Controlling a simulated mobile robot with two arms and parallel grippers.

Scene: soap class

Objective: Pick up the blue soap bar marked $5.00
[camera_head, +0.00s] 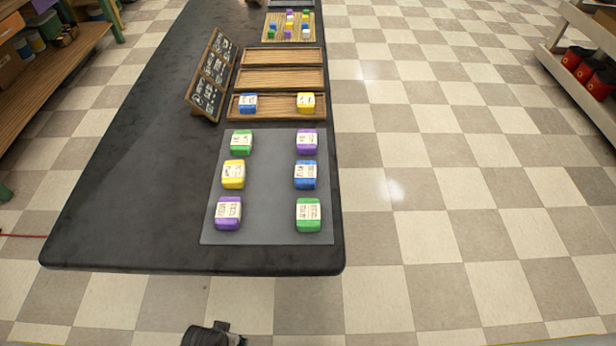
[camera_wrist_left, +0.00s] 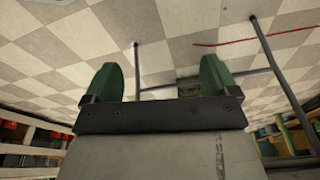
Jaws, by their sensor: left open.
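A blue soap bar (camera_head: 306,175) with a white label lies on the right side of the grey mat, between a purple bar (camera_head: 307,141) and a green bar (camera_head: 308,214). Another blue bar (camera_head: 248,103) lies at the left of the nearest wooden tray. The price writing on both is too small to read. In the left wrist view, my left gripper (camera_wrist_left: 160,80) has its two green fingers wide apart with nothing between them. It faces the tiled floor and metal legs, away from any soap. My right gripper is not in view.
The mat (camera_head: 268,230) also holds green, yellow and purple bars on its left side. A yellow bar (camera_head: 306,102) shares the wooden tray (camera_head: 276,108). A tilted dark board (camera_head: 212,75) stands left of the trays. The black table (camera_head: 130,190) is bare on its left.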

